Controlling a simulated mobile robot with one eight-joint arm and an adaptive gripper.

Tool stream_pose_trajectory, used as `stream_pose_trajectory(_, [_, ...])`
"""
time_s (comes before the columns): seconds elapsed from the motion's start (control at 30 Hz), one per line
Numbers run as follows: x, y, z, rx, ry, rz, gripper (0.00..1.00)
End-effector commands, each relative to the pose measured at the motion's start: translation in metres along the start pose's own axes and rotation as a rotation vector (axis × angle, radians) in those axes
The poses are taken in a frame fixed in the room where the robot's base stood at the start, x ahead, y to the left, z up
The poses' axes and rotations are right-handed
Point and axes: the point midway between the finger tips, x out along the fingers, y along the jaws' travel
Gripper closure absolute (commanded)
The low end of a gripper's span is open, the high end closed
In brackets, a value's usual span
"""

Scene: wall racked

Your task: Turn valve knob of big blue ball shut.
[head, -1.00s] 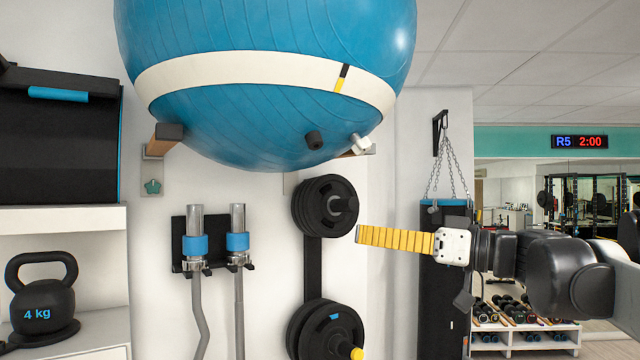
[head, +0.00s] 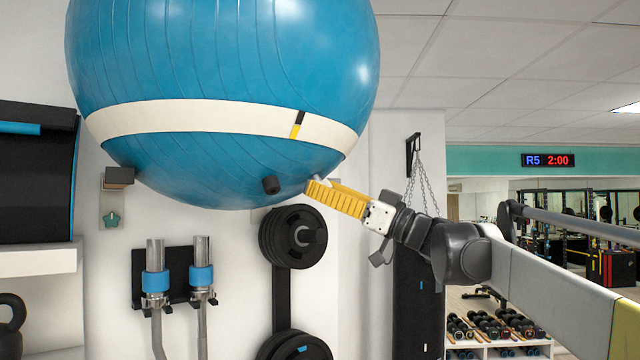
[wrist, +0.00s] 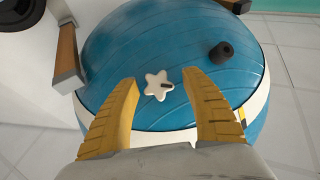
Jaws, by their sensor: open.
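The big blue ball (head: 230,60) with a white band rests high on a wall rack and also fills the wrist view (wrist: 130,65). Its valve knob is a white star-shaped piece (wrist: 159,86) on the ball's underside, with a small dark mark on it. My gripper (head: 312,188) is at the ball's lower right in the head view, its yellow fingers covering most of the knob there. In the wrist view my gripper (wrist: 158,90) is open, with one finger on each side of the knob. I cannot tell whether either finger touches it.
A black cylindrical plug (wrist: 221,52) sticks out of the ball near the knob. A rack arm (wrist: 68,55) supports the ball at the left of the wrist view. Black weight plates (head: 293,237) hang on the wall below. Free space lies right of the ball.

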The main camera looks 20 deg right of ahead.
Motion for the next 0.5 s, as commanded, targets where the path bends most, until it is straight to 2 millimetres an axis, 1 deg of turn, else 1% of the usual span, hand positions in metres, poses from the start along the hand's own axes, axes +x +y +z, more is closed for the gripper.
stream_pose_trajectory(0.1, [0.0038,0.0002,0.0001,0.000,0.000,0.001,0.45])
stream_pose_trajectory(0.3, [0.0037,0.0002,0.0006,0.000,-0.001,0.001,0.45])
stream_pose_trajectory(0.33, [0.0036,0.0002,0.0006,0.000,-0.001,0.001,0.50])
stream_pose_trajectory(0.37, [0.0036,0.0002,0.0006,0.000,-0.001,0.001,0.59])
stream_pose_trajectory(0.4, [0.0036,0.0001,0.0006,0.000,-0.001,0.001,0.71])
stream_pose_trajectory(0.5, [0.0036,0.0001,0.0005,0.000,-0.001,0.001,0.98])
